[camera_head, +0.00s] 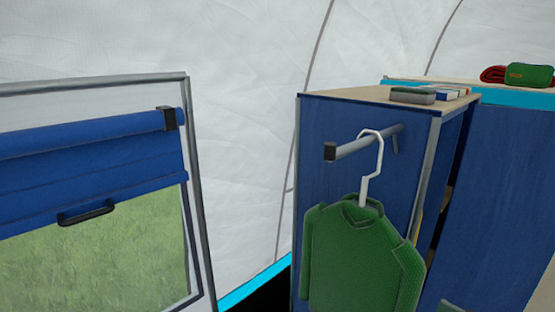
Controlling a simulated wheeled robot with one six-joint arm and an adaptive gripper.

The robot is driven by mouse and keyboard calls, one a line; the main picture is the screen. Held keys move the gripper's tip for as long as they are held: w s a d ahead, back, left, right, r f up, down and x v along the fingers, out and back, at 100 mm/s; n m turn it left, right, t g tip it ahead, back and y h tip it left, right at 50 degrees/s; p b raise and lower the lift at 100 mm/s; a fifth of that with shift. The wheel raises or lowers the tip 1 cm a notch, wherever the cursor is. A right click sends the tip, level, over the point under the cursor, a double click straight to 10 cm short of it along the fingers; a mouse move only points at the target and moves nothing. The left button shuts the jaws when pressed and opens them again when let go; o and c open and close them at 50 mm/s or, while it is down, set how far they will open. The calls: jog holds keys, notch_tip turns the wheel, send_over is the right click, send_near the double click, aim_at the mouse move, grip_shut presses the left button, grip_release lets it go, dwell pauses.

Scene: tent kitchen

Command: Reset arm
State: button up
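My gripper and arm do not clearly show in the head camera view, so I cannot see their pose or what the gripper holds. A green sweater (362,262) hangs on a white hanger (371,175) in the lower middle right. The hanger's hook is over a grey rail (362,144) that sticks out from the side of a blue cabinet (320,178).
Boxes (415,95) lie on the blue cabinet's top. A green pouch (530,75) and a red cloth (492,74) lie farther right. At left is a window panel with a blue roll-up blind (95,165) and a dark handle (86,212). A white tent wall stands behind.

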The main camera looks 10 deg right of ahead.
jog(key=s+a+f+m+h, duration=0.1)
jog(key=a+f+m+h, duration=0.25)
jog(key=f, duration=0.35)
jog(key=s+a+f+m+h, duration=0.1)
jog(key=a+f+m+h, duration=0.2)
jog(key=f, duration=0.4)
jog(key=s+a+f+m+h, duration=0.1)
jog(key=s+f+m+h, duration=0.15)
jog(key=f+m, duration=0.4)
jog(key=s+a+f+n+h, duration=0.25)
jog(key=s+f, duration=0.35)
jog(key=s, duration=0.5)
jog(key=s+a+r+n, duration=0.1)
jog(key=s+r, duration=0.1)
jog(key=s, duration=0.4)
jog(key=s+a+r+n, duration=0.2)
jog(key=s, duration=0.4)
jog(key=shift+a+y, duration=0.3)
jog(key=shift+y, duration=0.15)
jog(key=shift+n, duration=0.25)
